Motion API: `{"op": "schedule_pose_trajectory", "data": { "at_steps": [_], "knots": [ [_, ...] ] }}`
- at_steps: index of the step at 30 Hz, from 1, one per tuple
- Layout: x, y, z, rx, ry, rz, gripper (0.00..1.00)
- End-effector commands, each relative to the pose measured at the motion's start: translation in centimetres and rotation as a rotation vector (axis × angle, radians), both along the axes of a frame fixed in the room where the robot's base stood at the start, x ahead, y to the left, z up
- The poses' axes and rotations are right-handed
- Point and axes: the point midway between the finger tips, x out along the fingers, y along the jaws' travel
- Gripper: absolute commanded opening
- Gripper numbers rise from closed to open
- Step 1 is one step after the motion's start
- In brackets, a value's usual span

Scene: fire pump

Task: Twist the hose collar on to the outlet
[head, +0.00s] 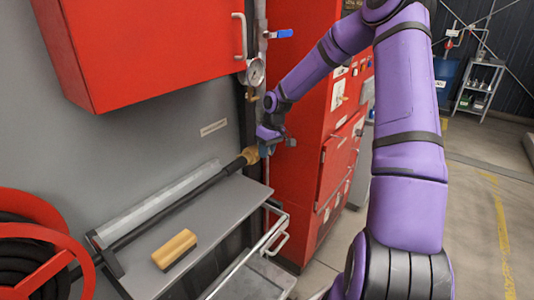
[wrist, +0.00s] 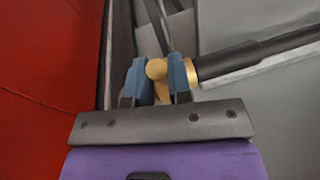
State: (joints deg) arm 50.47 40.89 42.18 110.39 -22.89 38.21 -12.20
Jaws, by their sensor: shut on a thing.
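The black hose (head: 180,205) runs along a grey shelf, and its brass hose collar (head: 250,155) is at the upper right end, near a vertical pipe. My gripper (head: 267,146) is at this end. In the wrist view, the blue-grey fingers of my gripper (wrist: 158,80) are shut on the rounded brass hose collar (wrist: 157,69). More brass shows just right of the right finger, where the black hose (wrist: 250,58) begins. Brass also shows lower between the fingers. The outlet cannot be told apart from the collar, and the fingers hide where they meet.
A wooden-backed brush or block (head: 175,249) lies on the grey shelf (head: 215,225). A red cabinet (head: 150,45) hangs above, with a pressure gauge (head: 255,71) and blue-handled valve (head: 280,34) beside it. A red hose reel (head: 35,250) is lower left. Open floor lies right.

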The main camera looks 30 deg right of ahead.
Motion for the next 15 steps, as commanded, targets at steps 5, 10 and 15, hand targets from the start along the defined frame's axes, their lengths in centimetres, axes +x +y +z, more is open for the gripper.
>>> {"op": "schedule_pose_trajectory", "data": {
  "at_steps": [5,10,15],
  "knots": [
    [-0.05,-0.12,-0.02,-0.001,0.001,-0.002,0.0],
    [-0.05,-0.1,-0.01,-0.001,0.0,-0.002,0.4],
    [-0.02,-0.07,-0.01,-0.001,0.0,-0.001,0.44]
  ]
}}
